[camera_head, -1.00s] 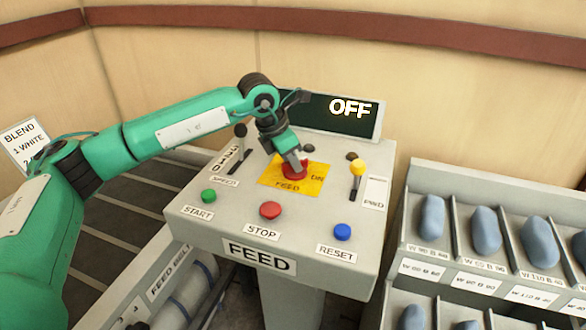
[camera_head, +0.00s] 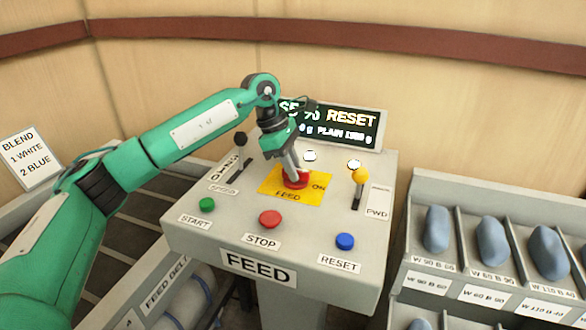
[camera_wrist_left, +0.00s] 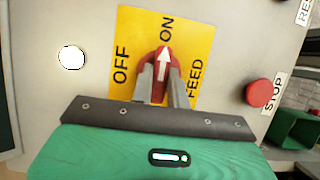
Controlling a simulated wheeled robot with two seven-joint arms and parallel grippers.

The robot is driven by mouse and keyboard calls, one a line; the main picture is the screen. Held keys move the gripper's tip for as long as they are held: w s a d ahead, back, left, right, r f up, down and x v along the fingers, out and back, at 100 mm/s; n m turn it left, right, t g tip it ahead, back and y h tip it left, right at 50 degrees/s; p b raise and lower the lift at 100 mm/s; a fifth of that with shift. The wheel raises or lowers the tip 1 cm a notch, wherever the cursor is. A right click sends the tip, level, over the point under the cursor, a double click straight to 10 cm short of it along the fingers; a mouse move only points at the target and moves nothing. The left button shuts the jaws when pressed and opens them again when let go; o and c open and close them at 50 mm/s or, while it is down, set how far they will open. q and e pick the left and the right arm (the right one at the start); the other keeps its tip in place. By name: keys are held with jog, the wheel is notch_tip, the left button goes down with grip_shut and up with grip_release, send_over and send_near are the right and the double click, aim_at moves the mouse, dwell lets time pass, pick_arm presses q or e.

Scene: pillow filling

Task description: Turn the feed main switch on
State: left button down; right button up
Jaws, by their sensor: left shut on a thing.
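The feed main switch is a red rotary knob (camera_head: 296,180) on a yellow plate (camera_head: 318,194) in the middle of the FEED console. In the left wrist view the red knob (camera_wrist_left: 163,62) carries a white arrow that points at ON. OFF is printed to its left on the yellow plate (camera_wrist_left: 130,45). My left gripper (camera_head: 295,172) comes down from above, shut on the knob; its two fingers (camera_wrist_left: 163,88) sit on either side of it. The display (camera_head: 345,125) is lit and reads RESET, with smaller text partly hidden by my arm. My right gripper is not in view.
The console also bears a green START button (camera_head: 207,205), a red STOP button (camera_head: 270,218), a blue RESET button (camera_head: 345,241), a black-knobbed speed lever (camera_head: 240,140) and a yellow-knobbed lever (camera_head: 360,176). Two white lamps glow behind the switch. Bins with blue pillows (camera_head: 492,243) stand at right.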

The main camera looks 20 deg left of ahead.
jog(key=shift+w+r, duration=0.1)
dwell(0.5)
pick_arm(q)
jog(key=c, duration=1.4)
grip_release()
jog(key=shift+o, duration=0.2)
